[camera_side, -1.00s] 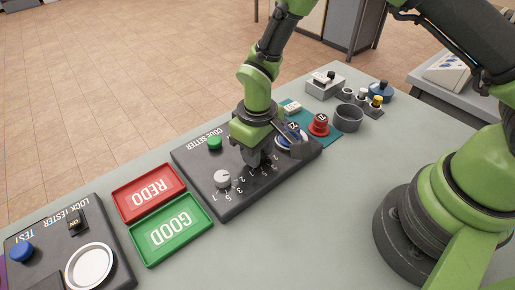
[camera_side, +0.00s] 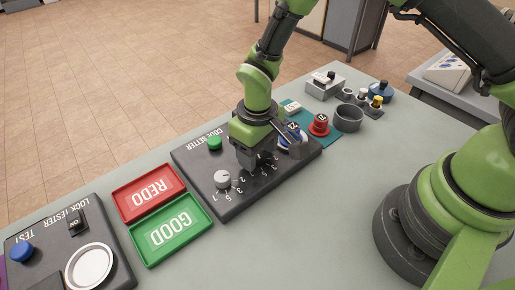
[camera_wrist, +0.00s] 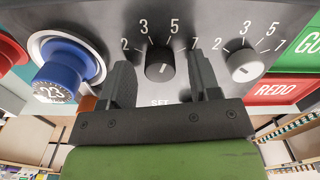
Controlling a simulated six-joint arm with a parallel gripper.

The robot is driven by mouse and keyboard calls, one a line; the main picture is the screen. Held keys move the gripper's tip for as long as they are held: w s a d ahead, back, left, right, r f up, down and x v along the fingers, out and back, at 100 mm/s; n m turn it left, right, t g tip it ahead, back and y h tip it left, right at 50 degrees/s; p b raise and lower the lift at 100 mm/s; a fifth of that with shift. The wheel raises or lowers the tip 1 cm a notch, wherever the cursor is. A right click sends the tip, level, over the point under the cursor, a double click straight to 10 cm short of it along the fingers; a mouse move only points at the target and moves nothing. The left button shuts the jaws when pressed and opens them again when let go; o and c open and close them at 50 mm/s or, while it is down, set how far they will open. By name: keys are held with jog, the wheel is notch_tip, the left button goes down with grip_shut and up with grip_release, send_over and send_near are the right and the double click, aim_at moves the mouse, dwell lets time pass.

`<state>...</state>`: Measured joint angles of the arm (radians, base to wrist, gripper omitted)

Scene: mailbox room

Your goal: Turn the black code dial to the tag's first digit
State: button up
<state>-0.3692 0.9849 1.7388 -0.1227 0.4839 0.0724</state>
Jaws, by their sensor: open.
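The black code dial (camera_wrist: 160,67) sits on the dark code setter box (camera_side: 208,162), below an arc of the digits 2, 3, 5 and 7. A short pale line marks its face; I cannot tell exactly which digit it points to. My gripper (camera_wrist: 163,82) is open, with one finger on each side of this dial; contact is unclear. In the side view my gripper (camera_side: 256,162) hides most of the dial. A blue lock piece (camera_wrist: 64,67) sits in a round pale seat at the left, bearing a tag (camera_wrist: 51,92) that appears to read 23.
A pale grey second dial (camera_wrist: 245,65) stands to the right, close to my right finger. A green button (camera_side: 215,143) is on the box. Red REDO (camera_side: 149,192) and green GOOD (camera_side: 171,228) trays lie beside it. A red tagged piece (camera_side: 319,125) stands beyond.

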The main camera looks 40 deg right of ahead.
notch_tip(320, 180, up, 10)
dwell(0.4)
jog(key=s+d+r+m+t+y, duration=0.1)
jog(key=s+d+r+m+t, duration=0.15)
jog(key=r, duration=0.65)
jog(key=s+d+r+m+t, duration=0.1)
jog(key=s+d+r+t, duration=0.1)
jog(key=s, duration=0.5)
jog(key=s+d+r+m+t+y, duration=0.1)
jog(key=s+d+r+m+t, duration=0.1)
jog(key=s+d+r, duration=0.2)
jog(key=s+r, duration=0.3)
jog(key=shift+d+t, duration=0.35)
jog(key=shift+d, duration=0.05)
jog(key=shift+m, duration=0.25)
